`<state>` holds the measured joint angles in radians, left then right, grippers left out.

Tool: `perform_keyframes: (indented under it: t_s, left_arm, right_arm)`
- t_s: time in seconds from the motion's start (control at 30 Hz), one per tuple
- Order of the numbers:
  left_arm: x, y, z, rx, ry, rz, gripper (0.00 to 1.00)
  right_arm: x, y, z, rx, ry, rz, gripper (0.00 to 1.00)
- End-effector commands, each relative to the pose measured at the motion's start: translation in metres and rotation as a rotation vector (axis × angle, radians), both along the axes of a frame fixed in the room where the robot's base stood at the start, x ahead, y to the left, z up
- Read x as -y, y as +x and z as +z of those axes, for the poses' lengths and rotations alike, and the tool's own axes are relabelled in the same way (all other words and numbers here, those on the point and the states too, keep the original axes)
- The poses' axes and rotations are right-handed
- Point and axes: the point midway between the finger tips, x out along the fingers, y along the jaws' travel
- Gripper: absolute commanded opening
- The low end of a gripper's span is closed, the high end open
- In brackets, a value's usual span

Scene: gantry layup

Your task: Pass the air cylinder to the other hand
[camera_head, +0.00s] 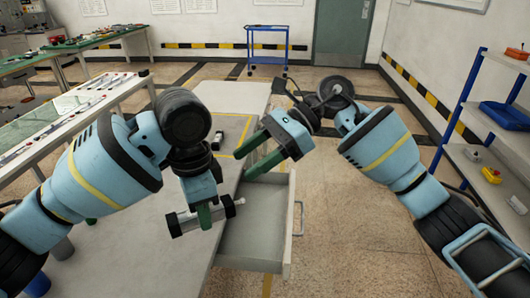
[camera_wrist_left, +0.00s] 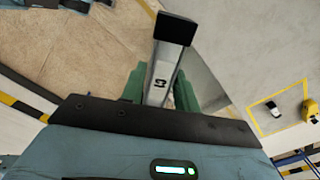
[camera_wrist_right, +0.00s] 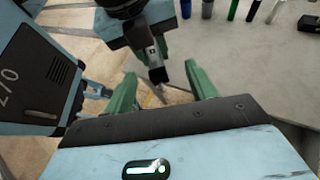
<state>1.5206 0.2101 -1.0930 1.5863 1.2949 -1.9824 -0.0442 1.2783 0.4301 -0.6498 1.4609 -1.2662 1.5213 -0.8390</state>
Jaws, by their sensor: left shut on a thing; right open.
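The air cylinder (camera_head: 188,220) is a silver bar with a dark end block, lying nearly level across my left gripper (camera_head: 207,214) in the head view. The left gripper's green fingers point down and are shut on it. In the left wrist view the cylinder (camera_wrist_left: 161,78) stands between the green fingers, its dark end pointing up the picture. My right gripper (camera_head: 245,163) is open and empty, up and right of the cylinder in the head view and apart from it. In the right wrist view the cylinder (camera_wrist_right: 153,58) shows beyond and between the spread green fingers.
A grey table (camera_head: 140,262) lies below the left arm, with an open, empty-looking drawer (camera_head: 255,228) on its right. A small black-and-white object (camera_head: 217,140) lies inside a yellow outline on the table. A shelf with blue bins (camera_head: 505,115) stands right; a blue trolley (camera_head: 267,59) stands behind.

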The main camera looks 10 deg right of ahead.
Motion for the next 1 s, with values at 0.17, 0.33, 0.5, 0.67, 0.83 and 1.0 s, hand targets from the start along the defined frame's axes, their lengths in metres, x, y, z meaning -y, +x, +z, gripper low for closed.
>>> perform_keyframes:
  t_s: [0.17,0.33,0.5,0.67,0.83,1.0]
  left_arm:
    - [0.000,0.000,0.000,0.001,-0.001,0.000,0.00]
    - [0.000,0.000,0.000,0.000,-0.001,0.000,0.00]
    - [0.000,0.000,0.000,0.000,-0.001,0.000,0.00]
    - [0.000,0.000,0.000,0.000,-0.001,0.000,0.00]
    - [0.000,0.000,0.000,0.001,-0.001,0.000,0.00]
    - [0.000,0.000,0.000,0.001,-0.001,0.000,0.00]
  right_arm:
    - [0.015,-0.005,0.009,0.088,-0.192,0.069,0.56]
    - [0.022,-0.007,0.011,0.113,-0.263,0.090,0.56]
    - [0.022,-0.007,0.010,0.114,-0.267,0.092,0.56]
    - [0.014,-0.009,0.002,0.112,-0.266,0.093,0.56]
    - [-0.003,-0.015,-0.015,0.111,-0.264,0.095,0.56]
    - [-0.023,-0.020,-0.036,0.113,-0.263,0.095,0.56]
